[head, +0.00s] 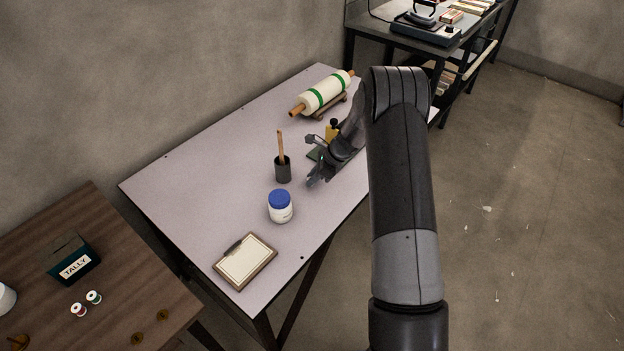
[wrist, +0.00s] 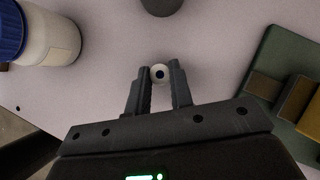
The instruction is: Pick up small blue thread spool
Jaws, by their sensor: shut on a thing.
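My gripper (head: 314,182) is low over the pale table, between the dark brush cup and the table's right edge. In the wrist view my gripper (wrist: 160,78) is shut on a small spool (wrist: 159,71), which sits between the fingertips. The thread's colour is hidden from this angle. I cannot tell whether the spool touches the table. In the head view the spool is not clearly visible at the gripper.
A blue-lidded jar (head: 280,207), a dark cup with a brush (head: 283,172) and a clipboard (head: 245,261) stand or lie nearby. A green-based device (wrist: 290,85) is close on the right. Red (head: 79,310) and green (head: 94,297) spools sit on the brown table.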

